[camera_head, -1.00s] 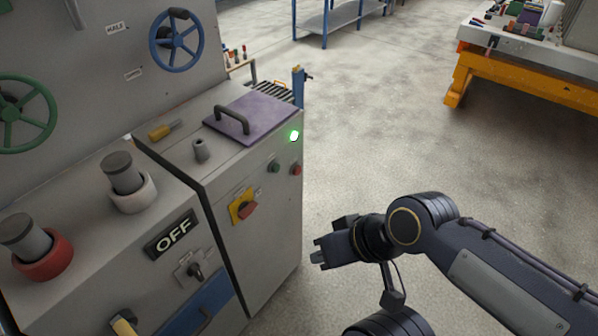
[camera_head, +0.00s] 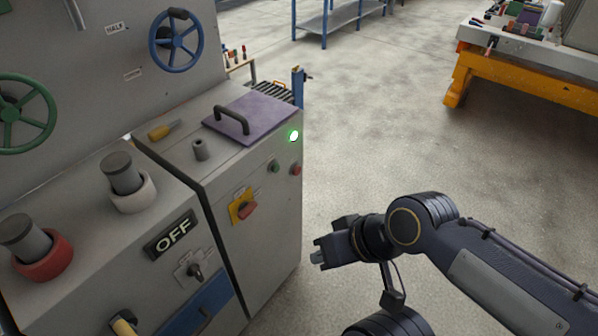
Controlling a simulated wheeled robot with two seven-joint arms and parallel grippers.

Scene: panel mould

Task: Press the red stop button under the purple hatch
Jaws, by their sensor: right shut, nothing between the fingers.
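The purple hatch (camera_head: 262,117) lies closed and flat on top of the grey cabinet, with a dark bar handle (camera_head: 231,119) on its left part. A small red button (camera_head: 296,169) sits on the cabinet's front face below the hatch, near the right edge. A green button (camera_head: 274,166) is left of it, and a lit green lamp (camera_head: 294,136) is above it. Whether anything lies beneath the hatch is hidden. My right gripper (camera_head: 317,255) is shut and empty, in the air right of the cabinet front, lower than the buttons and apart from them. My left gripper is not in view.
A yellow plate with a red rotary switch (camera_head: 243,207) is on the cabinet front. An orange-framed bench (camera_head: 530,75) is far right. The floor between is clear.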

